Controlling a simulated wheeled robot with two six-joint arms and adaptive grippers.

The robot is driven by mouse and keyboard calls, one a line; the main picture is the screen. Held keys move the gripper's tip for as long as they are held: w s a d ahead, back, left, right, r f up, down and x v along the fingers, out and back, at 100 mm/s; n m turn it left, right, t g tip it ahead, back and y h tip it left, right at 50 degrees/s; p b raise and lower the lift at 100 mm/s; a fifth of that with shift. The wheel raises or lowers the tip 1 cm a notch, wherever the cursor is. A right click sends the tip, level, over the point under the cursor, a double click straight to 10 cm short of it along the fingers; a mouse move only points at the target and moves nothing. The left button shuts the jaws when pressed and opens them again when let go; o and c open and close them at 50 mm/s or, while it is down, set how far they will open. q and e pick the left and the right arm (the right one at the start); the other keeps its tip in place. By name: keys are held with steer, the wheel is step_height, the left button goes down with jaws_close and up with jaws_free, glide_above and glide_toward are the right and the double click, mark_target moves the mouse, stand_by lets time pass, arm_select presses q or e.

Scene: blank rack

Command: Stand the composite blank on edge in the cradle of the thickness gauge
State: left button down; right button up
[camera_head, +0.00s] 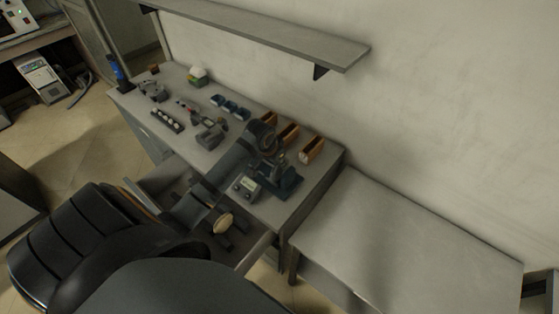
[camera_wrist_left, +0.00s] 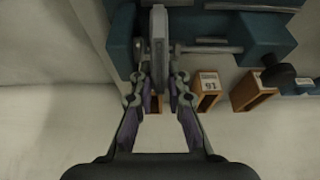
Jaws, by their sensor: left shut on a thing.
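My left gripper (camera_head: 268,160) is over the thickness gauge (camera_head: 286,184), a dark blue device at the near right end of the bench. In the left wrist view my left gripper (camera_wrist_left: 159,78) is shut on a thin grey slab, the composite blank (camera_wrist_left: 158,28), seen edge-on between the fingertips. The blue gauge body (camera_wrist_left: 268,38) lies beyond and around the blank in that view. I cannot tell whether the blank touches the cradle. In the head view the blank is too small to make out behind the gripper. My right gripper is in neither view.
Several open orange-brown bins (camera_head: 312,150) stand along the wall behind the gauge; they also show in the left wrist view (camera_wrist_left: 207,91). A small display box (camera_head: 246,187) sits left of the gauge. A bare grey table (camera_head: 400,240) is at the right. A shelf (camera_head: 270,35) hangs above.

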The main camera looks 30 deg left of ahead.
arm_select(q)
steer(key=c, duration=1.3)
jaws_free()
steer(key=shift+o, duration=0.2)
steer(key=v, duration=1.2)
steer(key=shift+s, duration=0.1)
